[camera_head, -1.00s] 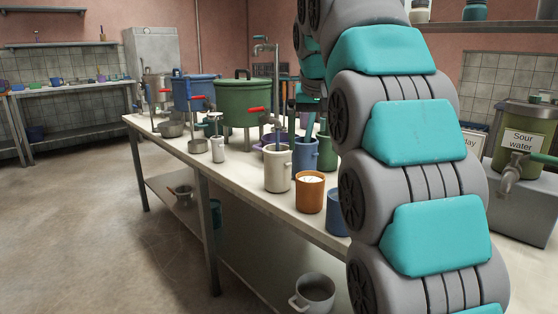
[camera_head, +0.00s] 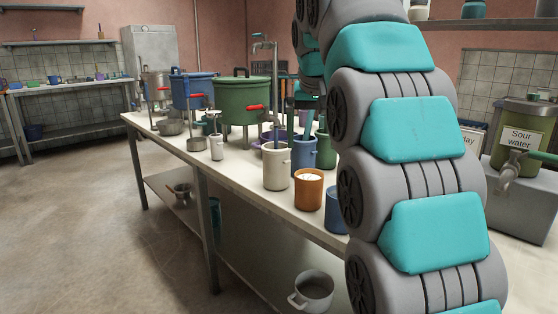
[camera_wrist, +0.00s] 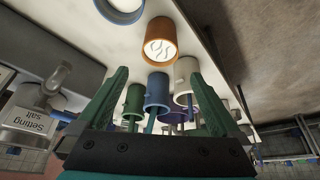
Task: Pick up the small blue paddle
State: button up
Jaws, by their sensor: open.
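The mug is also on the table in the head view (camera_head: 304,153). My gripper (camera_wrist: 161,77) is open, with its two green fingers on either side of the blue mug in the picture. Nothing is held between them. The handle's end lies close to my palm in the picture, but its depth is unclear. The paddle's lower end is hidden in the mug. In the head view my arm hides much of this area.
A cream mug (camera_head: 277,167), an orange cup (camera_head: 309,189) and a green mug (camera_head: 325,150) stand close by. A purple vessel (camera_wrist: 177,114) is behind them. Large green (camera_head: 246,101) and blue (camera_head: 193,92) pots stand farther along the table. The floor left of the table is clear.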

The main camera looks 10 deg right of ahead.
aim_at(277, 141)
jog(key=shift+c, duration=0.2)
jog(key=shift+w+f, duration=0.1)
jog(key=shift+c, duration=0.9)
jog(key=w+m+h+b, duration=0.1)
jog(key=w+f+m+t+h, duration=0.1)
jog(key=w+f+m+h+b, duration=0.1)
jog(key=h, duration=0.1)
jog(key=shift+w+a+t+b, duration=0.2)
jog(key=shift+a+t+b, duration=0.05)
jog(key=shift+t+b, duration=0.1)
jog(key=c, duration=0.5)
jog(key=w+m+h, duration=0.1)
jog(key=w+a+m+t+h+b, duration=0.1)
jog(key=w+h+b, duration=0.1)
jog(key=shift+a+f+m+t+h, duration=0.2)
jog(key=shift+a+m+t+h, duration=0.1)
jog(key=shift+m+t, duration=0.1)
jog(key=shift+c, duration=0.6)
jog(key=w+a+f+t+h+b, duration=0.1)
jog(key=w+a, duration=0.1)
jog(key=w+a+f+t+h, duration=0.1)
jog(key=w+a+t, duration=0.1)
jog(key=w+a+f+m+t+h+b, duration=0.1)
jog(key=w+a+t, duration=0.1)
jog(key=shift+w+a+h+b, duration=0.2)
jog(key=shift+w+h+b, duration=0.1)
jog(key=shift+w+h, duration=0.1)
jog(key=shift+x, duration=1.25)
jog(key=shift+p+x, duration=0.45)
jog(key=shift+x, duration=1.9)
